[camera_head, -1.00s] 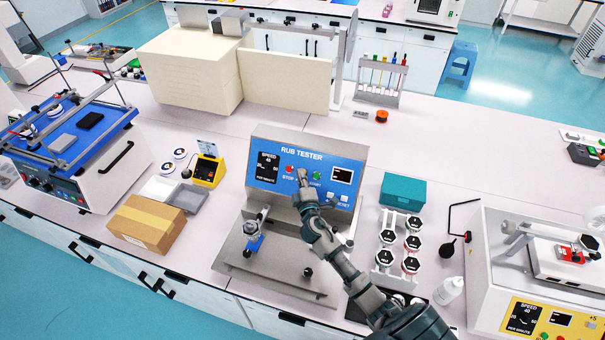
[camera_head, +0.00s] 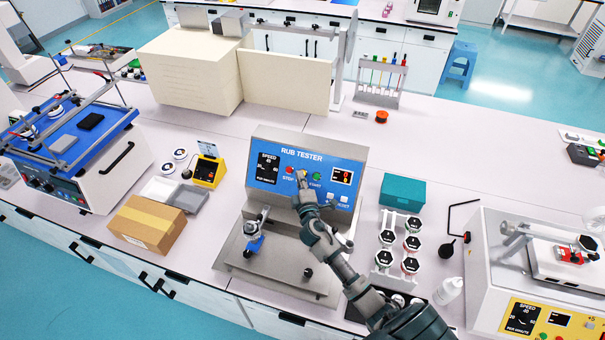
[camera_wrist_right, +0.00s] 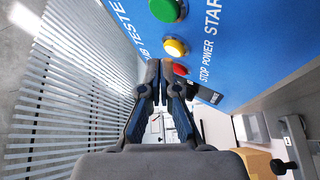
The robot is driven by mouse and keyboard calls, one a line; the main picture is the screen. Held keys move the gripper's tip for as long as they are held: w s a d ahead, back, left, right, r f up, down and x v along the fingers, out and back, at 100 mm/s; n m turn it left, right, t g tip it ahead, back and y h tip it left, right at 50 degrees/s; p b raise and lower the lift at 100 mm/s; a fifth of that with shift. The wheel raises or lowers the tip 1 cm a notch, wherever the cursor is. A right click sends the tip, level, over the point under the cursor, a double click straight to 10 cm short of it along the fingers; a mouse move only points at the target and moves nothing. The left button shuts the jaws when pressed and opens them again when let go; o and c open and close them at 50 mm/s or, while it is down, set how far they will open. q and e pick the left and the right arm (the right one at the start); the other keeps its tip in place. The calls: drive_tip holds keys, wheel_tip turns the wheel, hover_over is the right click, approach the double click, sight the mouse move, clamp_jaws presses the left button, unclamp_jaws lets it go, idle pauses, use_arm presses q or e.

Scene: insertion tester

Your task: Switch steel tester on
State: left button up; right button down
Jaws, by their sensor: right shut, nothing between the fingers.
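The steel tester (camera_head: 262,140) has a blue panel marked RUB TESTER, facing me on the middle bench. Its display (camera_head: 342,176) shows red digits. The yellow power button (camera_wrist_right: 175,48) looks lit in the right wrist view, between the green start button (camera_wrist_right: 166,10) and the red stop button (camera_wrist_right: 181,69). In the head view the green button (camera_head: 316,176) and red button (camera_head: 289,170) flank my fingertips. My right gripper (camera_head: 301,181) is shut and empty, just in front of the panel by the power button. It also shows in the wrist view (camera_wrist_right: 160,78). My left gripper is out of view.
A cardboard box (camera_head: 146,226) and a yellow device (camera_head: 207,172) stand left of the tester. A teal box (camera_head: 402,192) and a rack of weights (camera_head: 398,252) stand right. A white machine (camera_head: 485,280) is farther right. The bench behind the teal box is mostly clear.

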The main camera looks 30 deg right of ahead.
drive_tip(key=s+a+r+p, duration=0.2)
drive_tip(key=s+a+r, duration=0.1)
drive_tip(key=shift+a+r+p, duration=0.1)
drive_tip(key=shift+a+p, duration=0.15)
drive_tip(key=shift+p, duration=0.15)
idle(0.5)
